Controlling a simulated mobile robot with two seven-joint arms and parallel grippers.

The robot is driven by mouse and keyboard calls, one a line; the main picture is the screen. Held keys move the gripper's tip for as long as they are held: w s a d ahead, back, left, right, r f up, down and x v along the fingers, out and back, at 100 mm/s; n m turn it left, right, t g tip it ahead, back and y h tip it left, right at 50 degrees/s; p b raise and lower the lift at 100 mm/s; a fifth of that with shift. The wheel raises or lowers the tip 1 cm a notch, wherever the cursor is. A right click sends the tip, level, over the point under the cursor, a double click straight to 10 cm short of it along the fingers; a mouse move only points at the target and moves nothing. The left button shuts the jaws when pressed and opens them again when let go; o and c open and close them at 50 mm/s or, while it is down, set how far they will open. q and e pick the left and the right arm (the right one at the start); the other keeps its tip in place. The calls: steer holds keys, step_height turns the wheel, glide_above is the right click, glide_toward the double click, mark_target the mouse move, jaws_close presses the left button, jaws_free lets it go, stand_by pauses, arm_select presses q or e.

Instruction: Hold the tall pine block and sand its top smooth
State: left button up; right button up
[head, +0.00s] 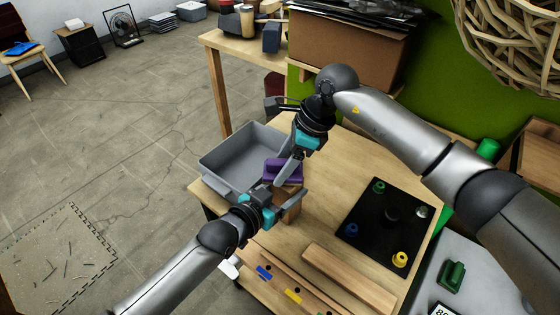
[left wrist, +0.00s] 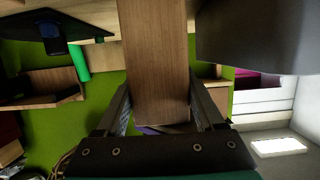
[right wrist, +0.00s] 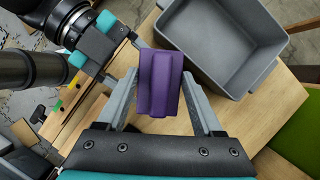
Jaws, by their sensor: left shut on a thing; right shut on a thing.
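The tall pine block (head: 291,210) stands upright on the wooden table, near the grey bin. My left gripper (head: 284,201) is shut on its sides. In the left wrist view the block (left wrist: 157,60) fills the space between the fingers. A purple sanding block (head: 284,170) is at the top of the pine block. My right gripper (head: 285,176) is shut on it from above. The purple sanding block (right wrist: 160,84) also shows between the fingers in the right wrist view. It hides the pine block's top, so I cannot tell whether the two touch.
A grey bin (head: 213,165) stands just left of the block. A black mat (head: 370,236) with several coloured knobs lies to the right. A long wooden plank (head: 349,277) lies near the front edge. Bare tabletop (head: 335,160) shows behind the mat.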

mark_target(292, 177)
steer(key=shift+s+d+r, duration=0.1)
steer(key=shift+s+d, duration=0.25)
steer(key=shift+d, duration=0.15)
steer(key=shift+s+d, duration=0.1)
steer(key=shift+s+d+f, duration=0.2)
steer(key=shift+s+d, duration=0.3)
steer(key=shift+d, duration=0.2)
steer(key=shift+a, duration=0.15)
steer(key=shift+w+a, duration=0.55)
steer(key=shift+a, duration=0.15)
steer(key=shift+w+a, duration=0.65)
steer(key=shift+a, duration=0.2)
steer(key=shift+r, duration=0.1)
